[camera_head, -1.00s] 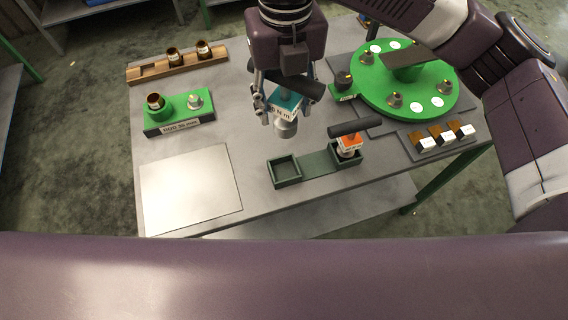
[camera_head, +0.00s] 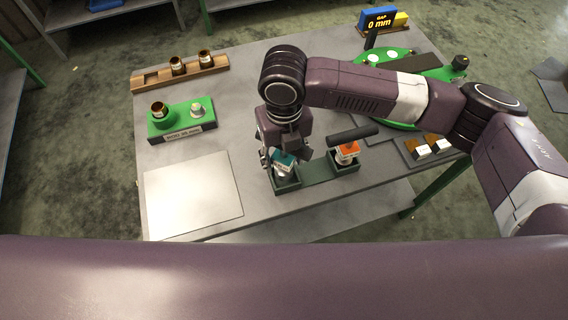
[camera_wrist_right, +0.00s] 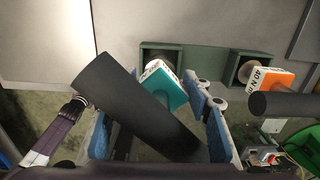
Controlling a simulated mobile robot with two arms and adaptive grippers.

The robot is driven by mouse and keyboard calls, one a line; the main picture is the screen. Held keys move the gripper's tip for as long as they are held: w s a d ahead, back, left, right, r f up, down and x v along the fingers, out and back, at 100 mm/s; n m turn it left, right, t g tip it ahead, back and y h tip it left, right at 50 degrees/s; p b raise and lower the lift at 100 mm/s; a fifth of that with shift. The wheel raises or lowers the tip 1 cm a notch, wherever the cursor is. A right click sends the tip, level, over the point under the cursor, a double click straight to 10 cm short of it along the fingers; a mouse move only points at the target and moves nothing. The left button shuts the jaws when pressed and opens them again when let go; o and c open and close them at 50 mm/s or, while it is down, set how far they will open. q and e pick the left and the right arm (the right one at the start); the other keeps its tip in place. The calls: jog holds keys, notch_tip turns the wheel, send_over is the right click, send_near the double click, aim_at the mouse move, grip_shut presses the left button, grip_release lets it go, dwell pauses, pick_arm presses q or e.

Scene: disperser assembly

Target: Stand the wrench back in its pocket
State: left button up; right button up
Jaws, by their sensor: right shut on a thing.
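The teal-bodied wrench (camera_head: 285,158) has a dark cylindrical handle, clear in the wrist view (camera_wrist_right: 135,107), and a silvery lower end. My right gripper (camera_head: 281,156) is shut on it, with its blue-padded fingers on both sides of the handle. The wrench's lower end is at the left pocket of the dark green two-pocket holder (camera_head: 318,170). The gripper hides part of it, and I cannot tell whether the end rests on the pocket floor. An orange wrench (camera_head: 347,150) with a dark handle stands in the right pocket. My left gripper is not in view.
A pale plate (camera_head: 193,195) lies left of the holder. A green stand (camera_head: 182,125) and a wooden rack (camera_head: 178,73) with brown cups are behind it. A green turntable (camera_head: 390,105) is partly hidden by my right arm. The front table edge is close to the holder.

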aim_at(284, 165)
notch_tip(284, 165, down, 3)
jog(key=shift+f+p, duration=0.2)
jog(key=shift+p, duration=0.15)
jog(key=shift+f, duration=0.25)
jog(key=shift+f, duration=0.15)
jog(key=o, duration=1.5)
jog(key=shift+o, duration=0.2)
jog(key=shift+r, duration=0.6)
notch_tip(284, 165, up, 11)
jog(key=b, duration=0.2)
jog(key=shift+r+b, duration=0.1)
jog(key=shift+b, duration=0.3)
